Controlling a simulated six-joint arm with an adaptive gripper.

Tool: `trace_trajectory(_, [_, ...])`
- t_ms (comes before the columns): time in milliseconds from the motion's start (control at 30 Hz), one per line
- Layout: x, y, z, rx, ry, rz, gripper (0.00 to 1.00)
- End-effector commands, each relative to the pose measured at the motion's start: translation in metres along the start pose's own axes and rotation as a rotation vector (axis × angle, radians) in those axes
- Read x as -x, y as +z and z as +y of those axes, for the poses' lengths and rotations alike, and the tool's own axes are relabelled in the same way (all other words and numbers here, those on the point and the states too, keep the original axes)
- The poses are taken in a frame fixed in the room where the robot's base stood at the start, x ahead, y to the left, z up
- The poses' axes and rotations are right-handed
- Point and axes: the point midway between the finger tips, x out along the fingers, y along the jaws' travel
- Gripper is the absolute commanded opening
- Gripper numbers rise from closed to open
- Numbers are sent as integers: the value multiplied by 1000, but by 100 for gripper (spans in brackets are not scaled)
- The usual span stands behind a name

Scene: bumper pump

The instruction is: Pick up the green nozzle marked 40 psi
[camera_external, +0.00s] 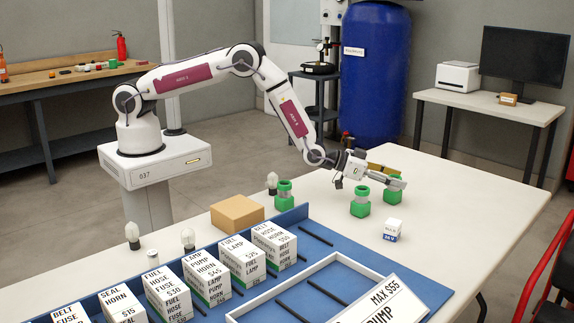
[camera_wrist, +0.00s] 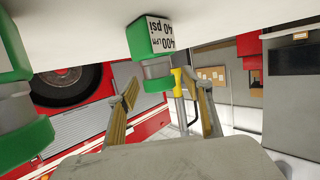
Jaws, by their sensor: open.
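The green nozzle marked 40 psi (camera_wrist: 136,42) stands ahead of my gripper (camera_wrist: 168,98) in the wrist view, which is upside down. Its white label also reads 400 LPM. It shows between the two spread fingers, a little beyond them. My gripper is open and empty. In the outside view my gripper (camera_external: 398,176) reaches low over the table beside the rightmost green nozzle (camera_external: 394,194), which appears to be the same one. Its label cannot be read there, and the fingers partly hide its top.
A second green nozzle (camera_external: 360,206) stands close by, also at the left of the wrist view (camera_wrist: 14,60). A third (camera_external: 284,198) stands farther left. A small white box (camera_external: 392,229) is in front. A blue tray (camera_external: 425,286) with price boxes fills the foreground. The table's right side is clear.

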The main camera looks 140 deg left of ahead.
Motion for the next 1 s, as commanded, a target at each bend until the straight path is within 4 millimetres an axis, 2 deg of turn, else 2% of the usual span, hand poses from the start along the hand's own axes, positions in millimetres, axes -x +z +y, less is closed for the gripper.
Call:
trace_trajectory(400, [0, 0, 0, 0, 0, 0, 50])
trace_trajectory(433, [0, 0, 0, 0, 0, 0, 47])
trace_trajectory(600, [0, 0, 0, 0, 0, 0, 3])
trace_trajectory(1000, [0, -3, 0, 0, 0, 3, 2])
